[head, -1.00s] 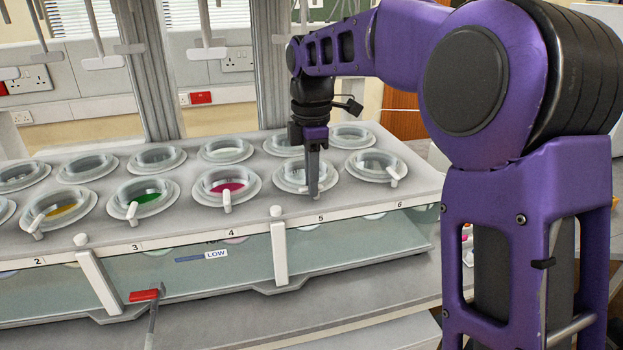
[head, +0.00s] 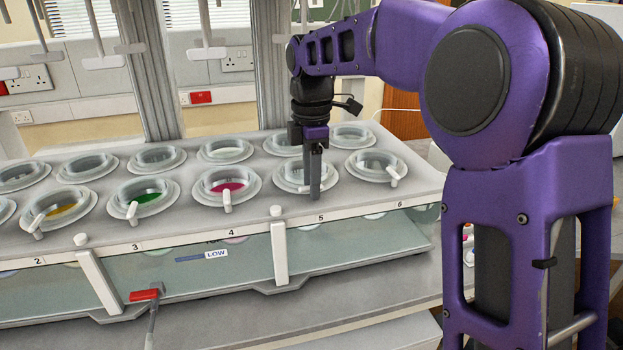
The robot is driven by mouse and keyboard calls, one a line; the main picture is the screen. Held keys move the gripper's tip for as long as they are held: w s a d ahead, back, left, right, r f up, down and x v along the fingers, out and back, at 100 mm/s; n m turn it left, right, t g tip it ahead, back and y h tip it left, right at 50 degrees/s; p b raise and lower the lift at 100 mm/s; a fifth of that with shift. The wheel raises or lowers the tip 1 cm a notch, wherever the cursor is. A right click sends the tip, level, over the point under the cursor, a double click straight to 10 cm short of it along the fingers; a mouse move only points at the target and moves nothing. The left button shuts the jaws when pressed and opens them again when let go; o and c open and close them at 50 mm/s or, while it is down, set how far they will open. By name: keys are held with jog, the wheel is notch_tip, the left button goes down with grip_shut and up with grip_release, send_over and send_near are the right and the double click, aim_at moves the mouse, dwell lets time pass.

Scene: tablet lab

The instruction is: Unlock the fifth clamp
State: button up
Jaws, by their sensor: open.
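My gripper (head: 313,192) points straight down over the fifth position of the front row, at the near rim of the vessel (head: 290,177) there. It hides the fifth clamp lever and part of the vessel's opening. I cannot see whether the fingers touch the lever. The jaws are open, but they overlap in this view. The number 5 label (head: 321,218) is on the front edge just below. The clamp levers at position four (head: 227,201) and position six (head: 393,177) show as pale pegs at their vessels' near rims.
The grey bath top (head: 275,160) holds two rows of round vessels. Stirrer shafts with paddles (head: 204,52) hang over its left part. A red-headed tool (head: 146,295) stands before the front panel. Grey posts (head: 275,70) rise behind.

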notch_tip(320, 180, up, 8)
jog(key=shift+f, duration=0.2)
dwell(0.3)
